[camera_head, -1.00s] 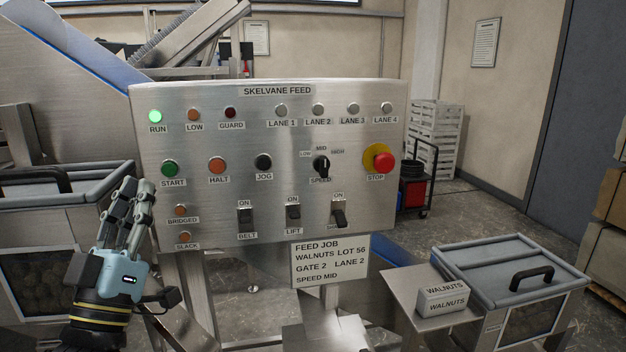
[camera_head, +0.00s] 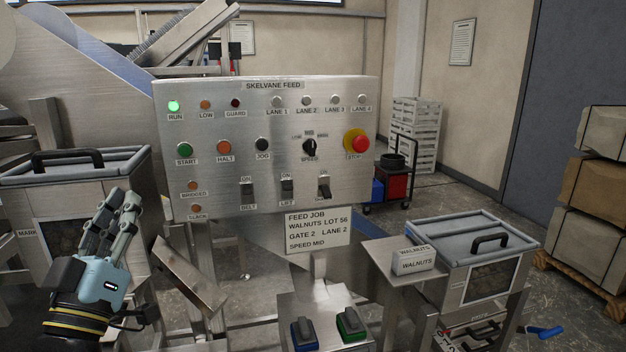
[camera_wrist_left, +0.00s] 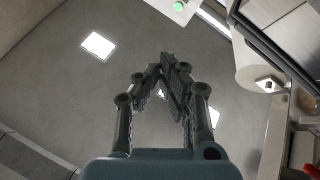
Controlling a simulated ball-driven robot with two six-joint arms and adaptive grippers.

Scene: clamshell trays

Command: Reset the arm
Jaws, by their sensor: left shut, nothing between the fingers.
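My left gripper (camera_head: 112,212) is at the lower left of the head view, pointing up, in front of the left lidded bin and left of the control panel. Its fingers are closed together with nothing between them; the left wrist view (camera_wrist_left: 165,75) shows the fingertips meeting against the ceiling. It touches nothing that I can see. The steel control panel (camera_head: 350,190) is marked SKELVANE FEED. Its green RUN lamp (camera_head: 174,106) is lit. The speed knob (camera_head: 309,147) and the red stop button (camera_head: 358,142) on a yellow collar show clearly. My right gripper is not in view.
A job card (camera_head: 318,231) hangs below the panel. A box with green and blue rocker pedals (camera_head: 350,324) stands at the bottom centre. A walnuts block (camera_head: 414,261) sits on a shelf beside a lidded bin (camera_head: 470,236). A cart (camera_head: 395,186) and stacked cartons (camera_head: 600,190) stand behind.

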